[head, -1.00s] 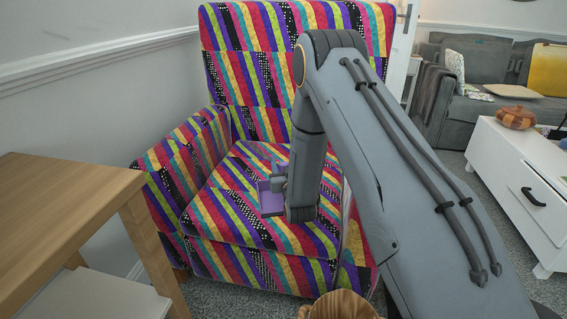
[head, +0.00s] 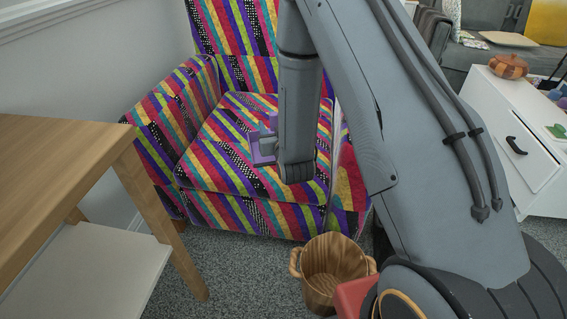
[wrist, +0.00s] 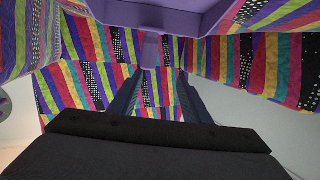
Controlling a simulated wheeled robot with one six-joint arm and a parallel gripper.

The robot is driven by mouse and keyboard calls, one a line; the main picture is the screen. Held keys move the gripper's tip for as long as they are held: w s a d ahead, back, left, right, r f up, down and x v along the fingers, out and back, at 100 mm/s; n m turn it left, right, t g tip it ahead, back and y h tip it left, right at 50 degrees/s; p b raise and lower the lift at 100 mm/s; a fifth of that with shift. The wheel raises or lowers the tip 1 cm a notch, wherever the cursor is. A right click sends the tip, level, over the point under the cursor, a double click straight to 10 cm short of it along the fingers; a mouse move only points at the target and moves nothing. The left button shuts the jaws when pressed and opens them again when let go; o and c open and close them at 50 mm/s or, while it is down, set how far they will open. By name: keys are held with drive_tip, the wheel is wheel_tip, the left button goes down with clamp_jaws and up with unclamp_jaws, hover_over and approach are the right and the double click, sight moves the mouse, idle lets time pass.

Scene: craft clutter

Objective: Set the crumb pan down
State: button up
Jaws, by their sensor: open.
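The purple crumb pan (head: 262,152) is at the seat of the striped armchair (head: 230,180), beside the end of my arm in the head view. Whether its whole underside touches the cushion is hard to tell. In the wrist view its broad purple body (wrist: 150,20) fills the top edge, with a narrower purple part below it. My gripper (wrist: 160,78) is open, its two dark fingers spread apart, with striped fabric showing between them. The narrow purple part lies near the fingertips, not clamped. In the head view my arm hides part of the seat and the right of the pan.
A wooden table (head: 60,170) with a pale lower shelf (head: 95,275) stands at left. A wooden basket (head: 333,265) sits on the carpet before the chair. A white cabinet (head: 515,130) bearing a pumpkin-shaped pot (head: 508,66) is at right. The chair's armrests flank the seat.

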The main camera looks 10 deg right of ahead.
drive_tip(key=s+a+r+n+g+y, duration=0.1)
drive_tip(key=s+a+r+g, duration=0.35)
drive_tip(key=s, duration=0.25)
drive_tip(key=s+a+r+n+g, duration=0.1)
drive_tip(key=s+a+r+g, duration=0.3)
drive_tip(key=s, duration=0.3)
drive_tip(key=s+d+r+g, duration=0.1)
drive_tip(key=s+r+g, duration=0.2)
drive_tip(key=s, duration=1)
drive_tip(key=s+d+r+n+g+h, duration=0.1)
drive_tip(key=s+r+g, duration=0.3)
drive_tip(key=s, duration=0.9)
drive_tip(key=shift+d+r, duration=0.45)
drive_tip(key=shift+r, duration=0.25)
drive_tip(key=shift+g, duration=0.25)
drive_tip(key=d+r+m+p, duration=0.3)
drive_tip(key=d+r+p, duration=0.7)
drive_tip(key=p, duration=1.1)
drive_tip(key=shift+d+r+h, duration=0.25)
drive_tip(key=shift+r+h, duration=0.05)
drive_tip(key=shift+r, duration=1)
